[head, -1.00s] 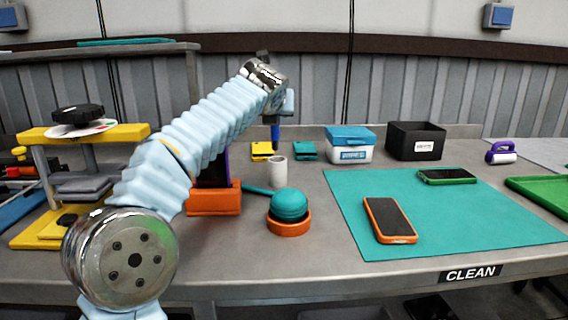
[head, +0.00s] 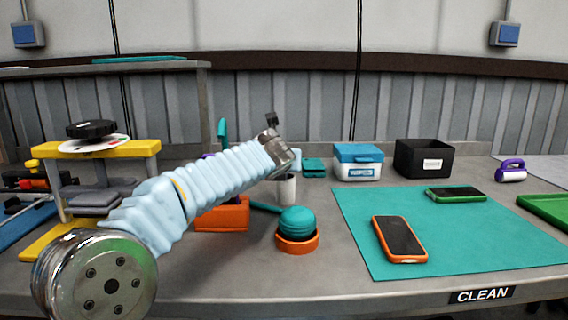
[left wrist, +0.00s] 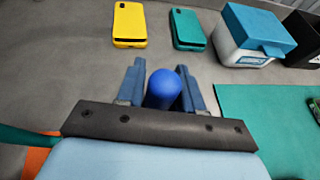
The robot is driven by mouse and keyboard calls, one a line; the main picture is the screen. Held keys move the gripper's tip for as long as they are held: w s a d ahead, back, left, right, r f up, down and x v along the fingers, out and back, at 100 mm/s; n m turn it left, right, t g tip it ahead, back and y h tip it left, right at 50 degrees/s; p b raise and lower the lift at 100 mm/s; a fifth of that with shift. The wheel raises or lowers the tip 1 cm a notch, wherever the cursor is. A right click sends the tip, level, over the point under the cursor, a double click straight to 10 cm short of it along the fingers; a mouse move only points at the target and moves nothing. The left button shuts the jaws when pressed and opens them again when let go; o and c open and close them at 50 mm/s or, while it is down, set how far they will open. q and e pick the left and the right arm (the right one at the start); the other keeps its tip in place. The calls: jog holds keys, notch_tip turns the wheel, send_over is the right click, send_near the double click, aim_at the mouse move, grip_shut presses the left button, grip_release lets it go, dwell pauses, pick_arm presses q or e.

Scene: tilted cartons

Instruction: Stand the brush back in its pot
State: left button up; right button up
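The brush shows in the left wrist view as a blue rounded handle (left wrist: 163,88) between my two fingers. My left gripper (left wrist: 160,85) is shut on it, one finger along each side. In the head view, my left wrist hides the fingers and the brush. The pot (head: 286,190) is a small pale cylinder standing on the bench just below my wrist, its top partly covered by it. I cannot tell whether the brush's lower end is inside the pot. My right gripper is in neither view.
A teal ball (head: 297,220) in an orange ring and an orange block (head: 222,217) stand close to the pot. A blue-lidded box (head: 357,170), a black bin (head: 423,158) and a teal mat (head: 450,245) with two phones lie to the right. A yellow case (left wrist: 128,25) lies behind.

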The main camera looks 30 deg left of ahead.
pick_arm(q)
jog(key=o, duration=0.3)
jog(key=shift+r, duration=0.15)
jog(key=v, duration=1.2)
jog(key=shift+b, duration=0.45)
